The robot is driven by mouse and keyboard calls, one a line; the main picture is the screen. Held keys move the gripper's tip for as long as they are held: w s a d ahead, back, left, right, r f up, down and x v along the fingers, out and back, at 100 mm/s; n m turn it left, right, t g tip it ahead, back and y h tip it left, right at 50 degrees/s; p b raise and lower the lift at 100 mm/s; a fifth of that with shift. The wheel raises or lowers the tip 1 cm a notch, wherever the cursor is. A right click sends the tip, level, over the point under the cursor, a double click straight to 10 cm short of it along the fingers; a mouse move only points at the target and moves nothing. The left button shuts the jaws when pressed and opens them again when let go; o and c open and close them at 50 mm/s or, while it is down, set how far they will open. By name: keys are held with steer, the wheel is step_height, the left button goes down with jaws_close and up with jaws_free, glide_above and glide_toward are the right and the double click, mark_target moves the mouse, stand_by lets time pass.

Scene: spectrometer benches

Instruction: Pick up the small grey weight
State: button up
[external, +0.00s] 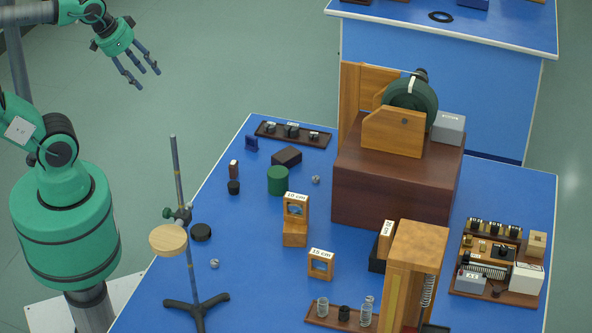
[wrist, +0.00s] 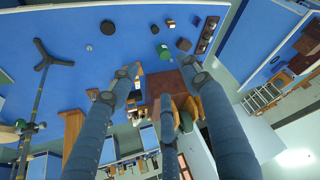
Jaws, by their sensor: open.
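Two small grey metallic pieces lie on the blue bench; I cannot tell which is the weight. One grey piece (external: 315,179) is right of the green cylinder (external: 278,180). The other grey piece (external: 214,263) is near the tripod stand and shows as a small dot in the wrist view (wrist: 89,47). My gripper (external: 142,80) is open and empty, raised at the upper left in the external view, away from the bench. Its spread fingers (wrist: 152,88) cover part of the wrist view.
A tripod stand (external: 188,240) with a wooden disc rises at the bench's left edge. A dark tray (external: 265,136) of small dark pieces is at the back. Wooden holders (external: 295,225), a large brown box (external: 385,185) and a wooden tower (external: 412,270) crowd the middle and right.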

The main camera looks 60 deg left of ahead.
stand_by(0.3)
steer(key=g+b, duration=0.3)
steer(key=g, duration=0.3)
glide_above(214, 262)
step_height(214, 262, down, 34)
steer(key=shift+r, duration=0.1)
steer(key=shift+f+b, duration=1.05)
steer(key=shift+f, duration=3.25)
steer(key=shift+f, duration=0.1)
